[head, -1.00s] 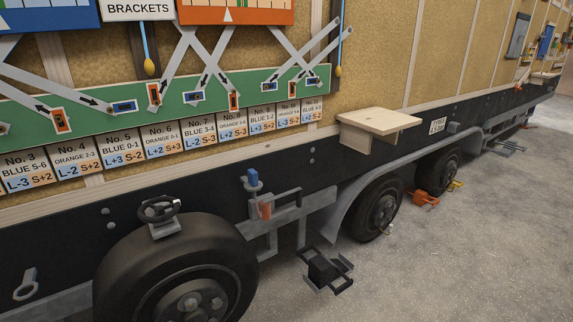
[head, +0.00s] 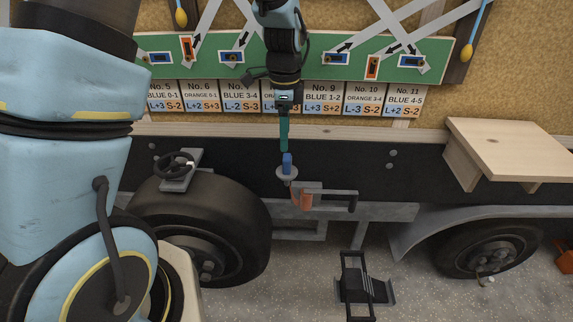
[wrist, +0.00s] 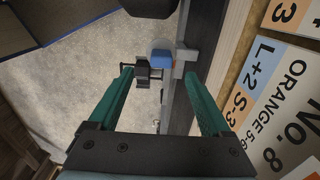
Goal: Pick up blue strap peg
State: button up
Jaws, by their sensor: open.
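The blue strap peg (head: 287,161) stands upright on a small grey round holder (head: 287,174) at the trailer's side, above the wheel level. My gripper (head: 284,148) hangs down from above, with its green fingers just over the peg in the head view. In the wrist view the peg's blue top (wrist: 161,57) shows beyond the tips, between the lines of the two fingers. My gripper (wrist: 157,74) is open and nothing is between its fingers. In the head view the fingers overlap edge-on, so their gap to the peg is hard to tell.
An orange piece (head: 303,199) sits on the grey bracket just right of the holder. A wheel with a black handwheel (head: 174,165) is at left. A wooden shelf (head: 505,147) juts out at right. The label board (head: 323,97) is close behind my gripper.

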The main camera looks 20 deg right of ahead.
aim_at(287, 157)
notch_tip(287, 157, down, 4)
jog(key=shift+d+f+p, duration=0.1)
jog(key=shift+d+p, duration=0.05)
jog(key=shift+p, duration=0.2)
jog(key=shift+d+f+p, duration=0.15)
jog(key=shift+f+p, duration=0.95)
jog(key=shift+f, duration=1.45)
grip_shut()
